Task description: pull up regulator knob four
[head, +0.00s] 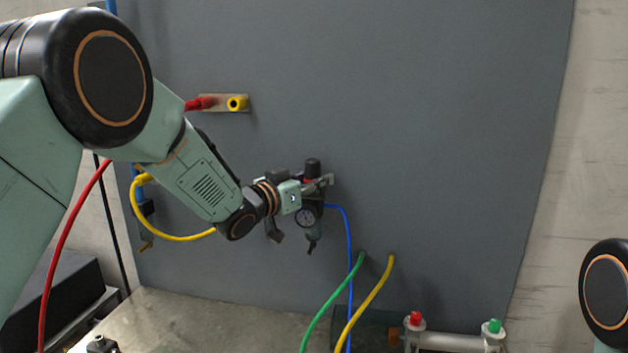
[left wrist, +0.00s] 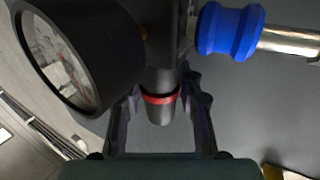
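Contact at the fingertips is hard to make out. The left gripper (head: 308,186) covers part of the regulator in the head view. My right gripper is out of view.
In the left wrist view the gauge (left wrist: 68,62) is close on the left and a blue fitting (left wrist: 230,32) on the right. A blue hose (head: 348,250) leaves the regulator. Green (head: 335,300) and yellow (head: 368,300) hoses run below. The panel to the right is clear.

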